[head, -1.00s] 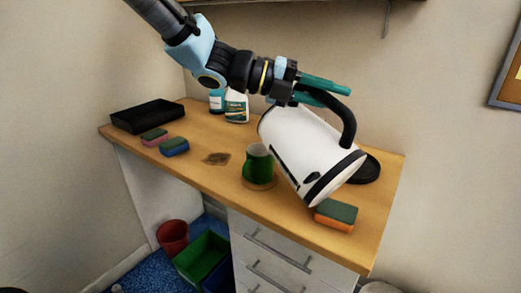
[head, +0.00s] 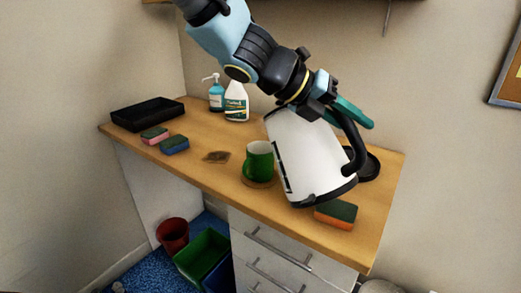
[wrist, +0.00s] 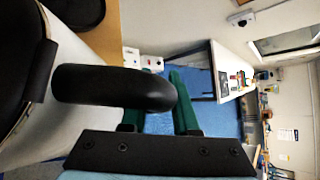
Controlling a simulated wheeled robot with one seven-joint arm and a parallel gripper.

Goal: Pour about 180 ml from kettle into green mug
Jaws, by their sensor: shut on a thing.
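The white kettle (head: 312,155) with black trim is held up by my gripper (head: 352,113), whose green fingers are shut on its black handle (head: 352,145). The kettle leans slightly to the left, with its upper end beside and above the green mug. No liquid stream shows. The green mug (head: 258,162) stands upright on a round coaster (head: 258,183) just left of the kettle. Its pale inside rim shows, but its fill level cannot be told. In the wrist view, the black handle (wrist: 115,88) and part of the white kettle body (wrist: 75,75) show close to the fingers.
A round black kettle base (head: 371,166) lies behind the kettle. A green-and-orange sponge (head: 336,214) lies at the front right.

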